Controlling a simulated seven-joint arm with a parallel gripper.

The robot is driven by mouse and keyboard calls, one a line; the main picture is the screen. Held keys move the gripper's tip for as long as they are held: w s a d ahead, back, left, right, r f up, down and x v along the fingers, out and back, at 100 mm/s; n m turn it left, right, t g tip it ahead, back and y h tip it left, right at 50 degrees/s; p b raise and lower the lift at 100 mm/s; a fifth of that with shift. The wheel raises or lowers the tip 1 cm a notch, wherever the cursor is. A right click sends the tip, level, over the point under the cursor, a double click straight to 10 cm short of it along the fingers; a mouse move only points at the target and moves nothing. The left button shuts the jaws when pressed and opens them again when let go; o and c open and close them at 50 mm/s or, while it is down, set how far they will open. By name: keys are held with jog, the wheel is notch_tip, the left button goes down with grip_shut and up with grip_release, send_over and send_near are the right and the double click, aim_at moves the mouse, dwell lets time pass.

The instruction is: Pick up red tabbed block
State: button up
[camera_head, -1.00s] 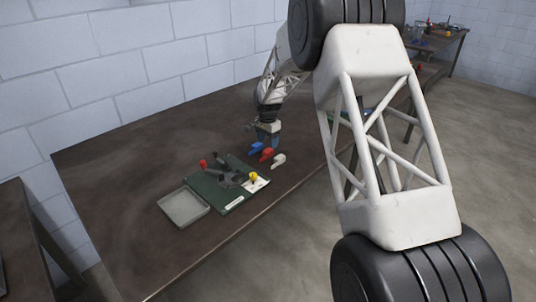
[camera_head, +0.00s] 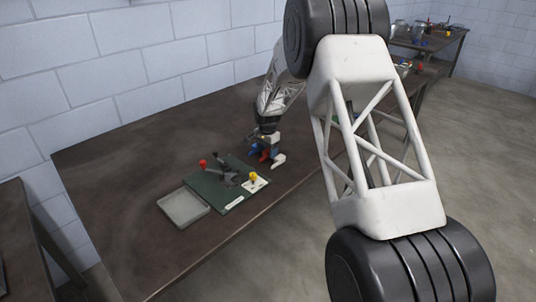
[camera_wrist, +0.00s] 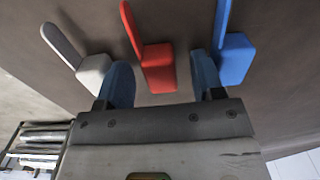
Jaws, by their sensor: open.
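The red tabbed block (camera_wrist: 157,68) lies on the brown table between a white tabbed block (camera_wrist: 92,72) and a blue tabbed block (camera_wrist: 235,58) in the wrist view. In the head view the red block (camera_head: 264,156) is partly covered by my gripper. My gripper (camera_wrist: 162,78) is open, with one blue finger on each side of the red block in the picture. Nothing is held. The left finger is near the white block, and the right finger overlaps the edge of the blue block. I cannot tell whether the fingers touch anything.
A green board (camera_head: 215,190) with a dark fixture, a red knob (camera_head: 202,163) and a yellow knob (camera_head: 253,177) lies left of the blocks. A grey tray (camera_head: 184,208) sits beside it. The table's front right is clear. A wall stands behind.

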aim_at(267, 150)
jog(key=shift+c, duration=0.3)
jog(key=c, duration=0.9)
jog(key=shift+r, duration=0.1)
jog(key=shift+c, duration=0.2)
jog(key=shift+r, duration=0.75)
notch_tip(267, 150, up, 2)
jog(key=shift+r, duration=0.1)
jog(key=s+d, duration=0.1)
jog(key=s, duration=0.9)
jog(key=s+d+r, duration=0.1)
jog(key=s, duration=0.4)
jog(key=shift+s+d, duration=0.35)
jog(key=shift+s, duration=0.05)
